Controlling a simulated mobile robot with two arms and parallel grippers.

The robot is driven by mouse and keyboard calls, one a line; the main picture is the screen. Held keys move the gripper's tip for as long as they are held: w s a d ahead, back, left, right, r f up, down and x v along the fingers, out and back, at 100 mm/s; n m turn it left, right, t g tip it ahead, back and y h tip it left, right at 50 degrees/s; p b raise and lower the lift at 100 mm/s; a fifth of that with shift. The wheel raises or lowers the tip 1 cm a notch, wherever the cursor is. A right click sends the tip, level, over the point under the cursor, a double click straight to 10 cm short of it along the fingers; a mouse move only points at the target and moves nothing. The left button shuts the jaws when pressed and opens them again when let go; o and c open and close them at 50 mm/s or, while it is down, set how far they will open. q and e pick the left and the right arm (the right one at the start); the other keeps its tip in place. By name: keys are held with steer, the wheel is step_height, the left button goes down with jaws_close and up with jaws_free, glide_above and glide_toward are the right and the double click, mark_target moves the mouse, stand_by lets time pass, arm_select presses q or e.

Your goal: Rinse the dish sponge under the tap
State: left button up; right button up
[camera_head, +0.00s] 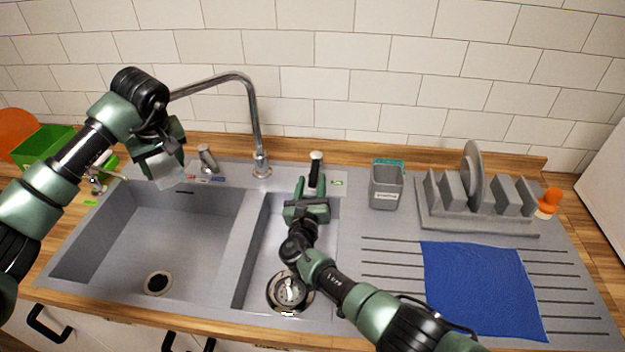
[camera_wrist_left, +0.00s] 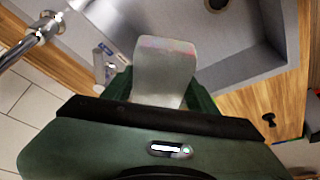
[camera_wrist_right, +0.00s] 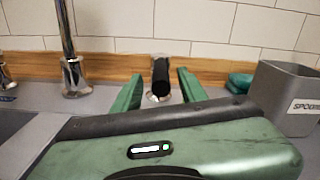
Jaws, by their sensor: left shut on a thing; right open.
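My left gripper (camera_head: 160,145) is shut on a pale, flat slab, apparently the dish sponge (camera_head: 167,170). The left wrist view shows the slab (camera_wrist_left: 165,70) sticking out between the fingers, over the sink's rim and left basin. The chrome tap (camera_head: 252,110) arches from the back rim; its spout reaches the left gripper, which hides its end. It also shows in the left wrist view (camera_wrist_left: 32,38). I cannot make out running water. My right gripper (camera_head: 308,190) is open and empty, just in front of an upright black-handled fitting (camera_wrist_right: 160,75) on the rim, which shows between its fingers.
The left basin (camera_head: 165,235) is empty. A grey caddy (camera_head: 386,188) stands right of the right gripper, with a teal item (camera_wrist_right: 239,82) by it. A dish rack (camera_head: 475,215) holds a plate. A blue cloth (camera_head: 480,290) lies on the drainer. A green box (camera_head: 42,148) is far left.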

steer(key=shift+w+d, duration=0.1)
steer(key=shift+w, duration=0.65)
jaws_close()
stand_by(1.1)
